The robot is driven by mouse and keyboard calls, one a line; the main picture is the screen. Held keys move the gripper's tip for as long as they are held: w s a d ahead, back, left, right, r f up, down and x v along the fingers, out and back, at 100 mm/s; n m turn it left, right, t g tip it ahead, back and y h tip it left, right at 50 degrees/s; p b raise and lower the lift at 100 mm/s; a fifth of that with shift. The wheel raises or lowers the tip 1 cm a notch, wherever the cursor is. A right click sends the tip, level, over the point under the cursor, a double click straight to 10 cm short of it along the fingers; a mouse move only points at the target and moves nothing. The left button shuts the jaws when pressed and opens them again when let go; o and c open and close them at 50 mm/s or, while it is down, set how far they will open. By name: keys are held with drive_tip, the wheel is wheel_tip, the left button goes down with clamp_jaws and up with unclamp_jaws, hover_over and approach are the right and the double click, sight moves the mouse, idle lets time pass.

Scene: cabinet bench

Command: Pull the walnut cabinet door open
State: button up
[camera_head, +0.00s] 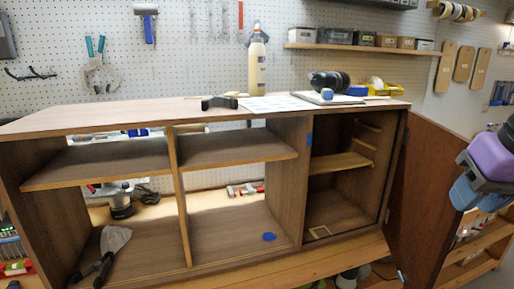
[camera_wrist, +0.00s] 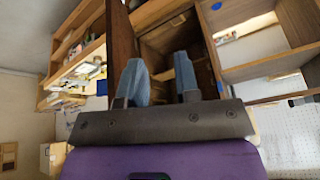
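The walnut cabinet (camera_head: 235,247) stands on a wooden bench. Its door (camera_head: 425,185) is at the right end, hinged there and swung far out, so the right compartment (camera_head: 340,207) shows open. In the wrist view the door (camera_wrist: 121,40) rises behind the left finger, with the compartment beyond. My gripper (camera_head: 478,195), purple with blue fingers, is at the right edge of the head view, overlapping the door's outer part. In the wrist view my gripper (camera_wrist: 161,80) has its fingers apart with nothing seen between them. Whether a finger touches the door cannot be told. No handle is visible.
A bottle (camera_head: 257,62), a black clamp-like tool (camera_head: 220,102) and dark headphones (camera_head: 328,80) are on the cabinet top. A blue disc (camera_head: 269,237) lies in the middle bay. Wooden shelving (camera_head: 480,245) stands behind the door at right. Pegboard covers the back wall.

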drive_tip(key=shift+s+a+f+n, duration=0.1)
drive_tip(key=shift+s+f+n, duration=0.15)
drive_tip(key=shift+s+n, duration=0.25)
drive_tip(key=shift+s+f+t, duration=0.2)
drive_tip(key=shift+s+t, duration=0.1)
drive_tip(key=shift+s, duration=0.05)
clamp_jaws()
drive_tip(key=w+d+f+n+g+h, duration=0.3)
drive_tip(key=w+f+n+g+h, duration=0.45)
drive_tip(key=w+f+g, duration=0.5)
drive_tip(key=n+t+h, duration=0.3)
drive_tip(key=n+h, duration=0.5)
drive_tip(key=h, duration=0.3)
approach(432, 245)
drive_tip(key=shift+y, duration=0.25)
drive_tip(key=x, duration=0.7)
drive_tip(key=shift+s+d+r, duration=0.15)
drive_tip(key=shift+d+r, duration=0.05)
drive_tip(key=shift+d, duration=0.05)
